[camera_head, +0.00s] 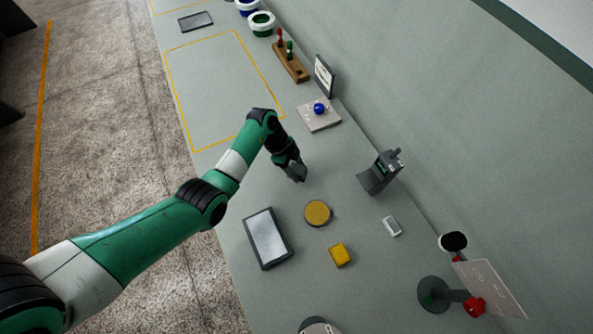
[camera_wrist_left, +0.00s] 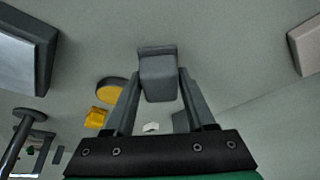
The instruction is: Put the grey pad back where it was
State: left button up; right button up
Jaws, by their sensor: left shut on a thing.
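My left gripper (camera_head: 294,168) is over the middle of the bench in the head view, left of the grey stand. In the left wrist view, my left gripper (camera_wrist_left: 159,88) has its fingers shut on a small grey block, which looks like the grey pad (camera_wrist_left: 157,72). The pad sits between the fingertips and sticks out past them. In the head view it shows only as a small grey shape at the gripper's tip. I cannot tell whether it touches the bench. My right gripper is in neither view.
A framed grey panel (camera_head: 267,238), a yellow disc (camera_head: 317,212), a yellow block (camera_head: 340,254) and a small white piece (camera_head: 392,226) lie nearby. A grey stand (camera_head: 378,174) and a plate with a blue ball (camera_head: 318,115) stand toward the wall. The yellow-outlined area (camera_head: 215,85) is clear.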

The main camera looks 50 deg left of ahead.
aim_at(296, 173)
pick_arm(q)
notch_tip(296, 173, down, 4)
jog(key=shift+w+a+r+b, duration=0.1)
jog(key=shift+r+b, duration=0.1)
jog(key=shift+b, duration=1.05)
jog(key=shift+r, duration=0.1)
jog(key=o, duration=1.3)
